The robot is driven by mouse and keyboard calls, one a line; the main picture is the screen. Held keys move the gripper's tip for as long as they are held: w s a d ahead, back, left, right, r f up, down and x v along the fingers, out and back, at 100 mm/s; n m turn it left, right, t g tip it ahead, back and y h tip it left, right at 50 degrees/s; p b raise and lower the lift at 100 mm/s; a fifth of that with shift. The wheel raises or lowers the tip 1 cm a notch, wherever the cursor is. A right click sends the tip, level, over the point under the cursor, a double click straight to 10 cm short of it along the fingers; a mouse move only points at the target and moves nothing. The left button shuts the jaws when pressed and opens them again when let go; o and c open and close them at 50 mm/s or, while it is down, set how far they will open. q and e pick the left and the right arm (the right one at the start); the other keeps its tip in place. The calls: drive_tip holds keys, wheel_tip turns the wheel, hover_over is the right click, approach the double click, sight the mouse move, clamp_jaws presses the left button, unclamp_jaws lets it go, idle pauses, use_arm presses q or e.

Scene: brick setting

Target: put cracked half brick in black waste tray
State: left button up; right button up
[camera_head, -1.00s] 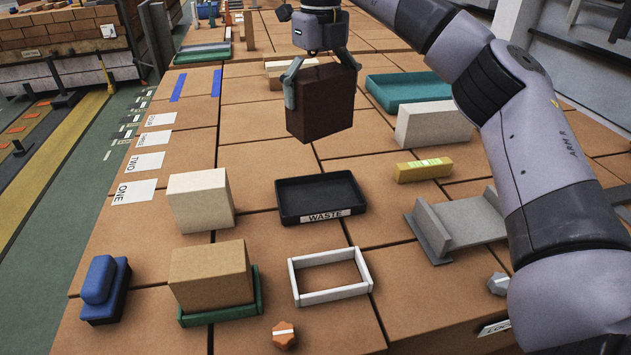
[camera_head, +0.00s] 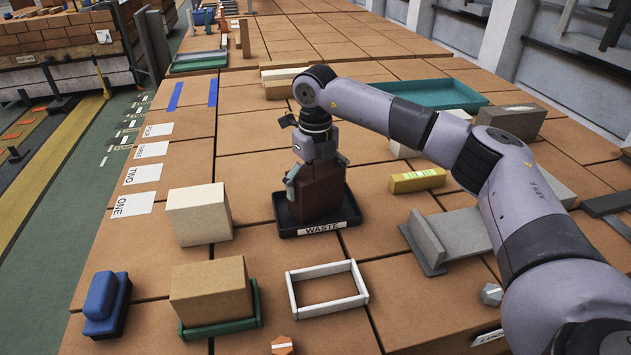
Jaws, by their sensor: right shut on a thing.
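The dark red-brown brick (camera_head: 322,194) is in the black waste tray (camera_head: 320,229), which has a white WASTE label on its front. The brick stands upright inside the tray's rim; whether it touches the tray floor I cannot tell. My right gripper (camera_head: 318,176) comes down on it from above and is shut on it, with fingers on its sides. Cracks on the brick cannot be made out. My left gripper is not in view.
A cream block (camera_head: 199,215) stands left of the tray. A tan block (camera_head: 210,290) sits in a green tray (camera_head: 222,327) at front left. A white frame (camera_head: 327,290) lies in front. A yellow level (camera_head: 417,180) and grey channel (camera_head: 455,236) are to the right.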

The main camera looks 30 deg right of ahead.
drive_tip(key=shift+f, duration=0.25)
drive_tip(key=shift+f, duration=0.1)
drive_tip(key=o, duration=1.4)
